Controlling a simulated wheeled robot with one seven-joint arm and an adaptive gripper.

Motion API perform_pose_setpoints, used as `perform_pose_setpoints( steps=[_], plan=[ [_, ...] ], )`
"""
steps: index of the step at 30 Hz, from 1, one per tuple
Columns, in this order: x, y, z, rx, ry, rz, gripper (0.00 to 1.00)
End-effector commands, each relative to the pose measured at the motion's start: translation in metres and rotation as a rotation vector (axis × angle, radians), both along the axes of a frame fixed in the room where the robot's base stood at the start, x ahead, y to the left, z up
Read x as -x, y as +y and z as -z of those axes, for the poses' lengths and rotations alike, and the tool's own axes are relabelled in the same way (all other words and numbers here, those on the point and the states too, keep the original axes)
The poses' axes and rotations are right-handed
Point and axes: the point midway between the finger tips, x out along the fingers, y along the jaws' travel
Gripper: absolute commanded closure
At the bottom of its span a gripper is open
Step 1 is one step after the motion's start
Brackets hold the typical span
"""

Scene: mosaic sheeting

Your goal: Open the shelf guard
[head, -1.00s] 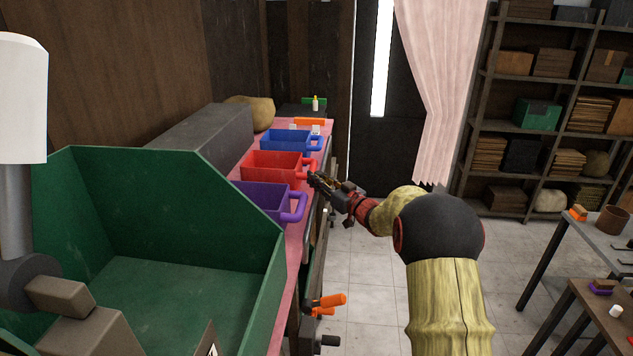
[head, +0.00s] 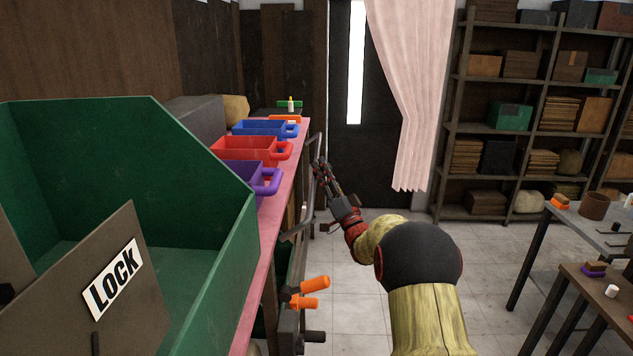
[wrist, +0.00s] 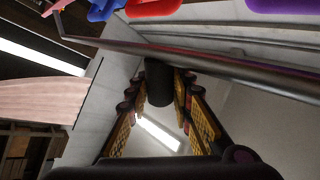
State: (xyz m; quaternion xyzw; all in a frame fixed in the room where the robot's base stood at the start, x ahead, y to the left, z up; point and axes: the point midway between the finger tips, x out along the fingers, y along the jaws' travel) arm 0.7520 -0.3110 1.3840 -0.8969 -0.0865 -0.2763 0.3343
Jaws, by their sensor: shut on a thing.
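My gripper (head: 321,170) is beside the right edge of the pink-topped shelf, near the red bin. In the wrist view its two yellow-padded fingers are shut on a dark round handle (wrist: 158,82). A grey metal bar (wrist: 205,66), which looks like part of the shelf guard, runs across above the fingers. In the head view the guard (head: 308,205) shows as dark bars along the shelf's front, standing out from the edge. Where the handle joins the guard is hard to make out.
Purple (head: 254,176), red (head: 250,147) and blue (head: 264,128) bins line the shelf. Orange handles (head: 313,286) stick out below it. A green crate (head: 215,260) with a LOCK board is close at left. Tables stand at right; the floor between is clear.

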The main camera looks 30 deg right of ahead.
Motion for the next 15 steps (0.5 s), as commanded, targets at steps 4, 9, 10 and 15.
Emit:
perform_pose_setpoints(
  steps=[4, 9, 10, 15],
  plan=[
    [0.004, -0.006, 0.018, -0.085, -0.058, 0.001, 1.00],
    [0.007, -0.011, 0.026, -0.164, -0.111, 0.000, 1.00],
    [0.008, -0.012, 0.027, -0.175, -0.118, 0.001, 1.00],
    [0.009, -0.014, 0.032, -0.224, -0.149, 0.001, 1.00]
  ],
)
